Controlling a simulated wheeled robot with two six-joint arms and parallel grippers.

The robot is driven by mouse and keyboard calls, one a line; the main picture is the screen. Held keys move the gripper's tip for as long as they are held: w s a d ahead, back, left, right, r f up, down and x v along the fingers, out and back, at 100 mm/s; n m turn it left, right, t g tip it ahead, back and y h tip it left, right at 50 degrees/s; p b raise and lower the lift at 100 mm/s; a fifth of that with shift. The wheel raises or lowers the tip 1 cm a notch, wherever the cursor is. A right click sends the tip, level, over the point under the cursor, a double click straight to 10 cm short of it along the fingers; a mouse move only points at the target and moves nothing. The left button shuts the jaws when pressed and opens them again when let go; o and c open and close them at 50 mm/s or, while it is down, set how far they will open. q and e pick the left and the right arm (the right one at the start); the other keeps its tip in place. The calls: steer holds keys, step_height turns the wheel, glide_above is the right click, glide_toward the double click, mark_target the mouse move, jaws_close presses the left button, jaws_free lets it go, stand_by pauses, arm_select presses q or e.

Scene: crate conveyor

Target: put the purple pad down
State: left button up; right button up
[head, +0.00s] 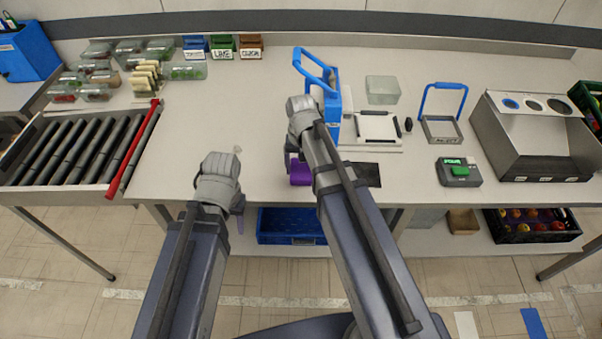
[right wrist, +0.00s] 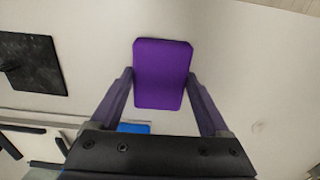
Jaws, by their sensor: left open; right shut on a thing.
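The purple pad (head: 300,173) shows in the head view near the front edge of the table (head: 270,110), partly behind my right arm. In the right wrist view the purple pad (right wrist: 163,72) sits between the two fingers of my right gripper (right wrist: 160,78), which is shut on its sides. I cannot tell whether the pad touches the table. My right gripper (head: 292,160) is mostly hidden by its own wrist in the head view. My left gripper (head: 239,208) hangs by the table's front edge, away from the pad. It is open and empty.
A dark square (head: 366,174) lies right of the pad. A blue-handled device (head: 331,100) stands behind it. A scale-like box with a green top (head: 459,170) and a grey dispenser (head: 530,135) are further right. The table is clear left of the pad up to the roller conveyor (head: 75,150).

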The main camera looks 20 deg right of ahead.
mark_target(301, 168)
arm_select(q)
steer(key=shift+f, duration=0.25)
arm_select(e)
steer(key=shift+f, duration=0.25)
steer(key=shift+f, duration=0.2)
steer(key=o, duration=1.2)
steer(key=shift+c, duration=0.2)
arm_select(q)
steer(key=shift+f, duration=0.2)
steer(key=shift+r, duration=0.2)
arm_select(e)
steer(key=shift+r, duration=0.2)
step_height(301, 168, up, 12)
steer(key=p, duration=1.2)
arm_select(q)
step_height(301, 168, up, 12)
arm_select(e)
steer(key=s+a+n+h, duration=0.1)
steer(key=s+a+n, duration=0.6)
steer(key=s+a, duration=0.3)
steer(key=s, duration=0.4)
steer(key=shift+s+a, duration=0.15)
steer(key=shift+a, duration=0.05)
